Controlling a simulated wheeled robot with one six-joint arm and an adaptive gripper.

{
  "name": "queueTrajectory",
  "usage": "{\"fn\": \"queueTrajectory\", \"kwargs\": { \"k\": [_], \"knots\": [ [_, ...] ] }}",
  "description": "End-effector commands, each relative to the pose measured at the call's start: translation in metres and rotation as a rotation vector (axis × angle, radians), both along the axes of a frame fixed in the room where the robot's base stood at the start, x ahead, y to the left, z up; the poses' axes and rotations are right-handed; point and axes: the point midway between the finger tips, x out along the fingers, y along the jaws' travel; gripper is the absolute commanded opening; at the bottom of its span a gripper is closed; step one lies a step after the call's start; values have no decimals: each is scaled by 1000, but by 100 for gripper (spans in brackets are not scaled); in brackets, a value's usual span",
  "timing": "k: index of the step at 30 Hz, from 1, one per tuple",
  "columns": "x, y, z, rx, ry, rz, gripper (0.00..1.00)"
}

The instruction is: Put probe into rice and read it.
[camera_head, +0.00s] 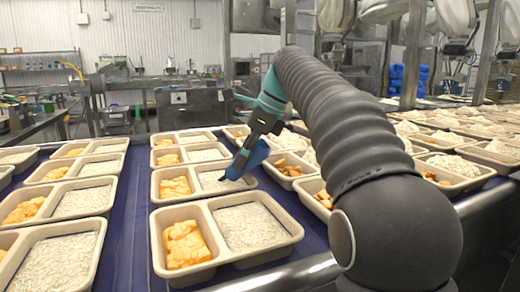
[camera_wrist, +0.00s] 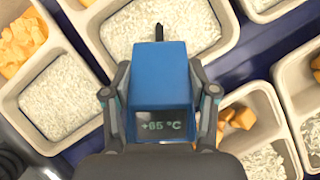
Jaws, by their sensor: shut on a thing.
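My gripper (camera_head: 258,132) is shut on a blue probe (camera_head: 249,158), with a finger on each side of its body. In the wrist view, the probe (camera_wrist: 160,75) has a display reading +65 °C. Its thin dark tip points down toward the white rice (camera_wrist: 155,30) in one tray compartment. In the head view, the tip is at the rice (camera_head: 222,178) of a two-part tray (camera_head: 193,198) that also holds orange pieces. I cannot tell whether the tip is in the rice or just above it.
Several similar trays with rice and orange chunks stand in rows on the blue belt (camera_head: 125,225). A near tray (camera_head: 232,262) is just in front. More filled trays (camera_head: 450,165) stand to the right beyond a metal rail (camera_head: 490,205). Narrow blue strips between trays are bare.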

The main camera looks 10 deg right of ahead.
Motion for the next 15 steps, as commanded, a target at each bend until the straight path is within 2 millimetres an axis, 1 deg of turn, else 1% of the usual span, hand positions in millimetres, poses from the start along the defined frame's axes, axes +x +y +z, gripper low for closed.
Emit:
{"fn": "queueTrajectory", "kwargs": {
  "k": [8,11,15],
  "knots": [
    [0,0,1,0,-1,0,20],
    [1,0,6,0,-2,-1,20],
    [1,0,18,0,-2,0,20]
  ]
}}
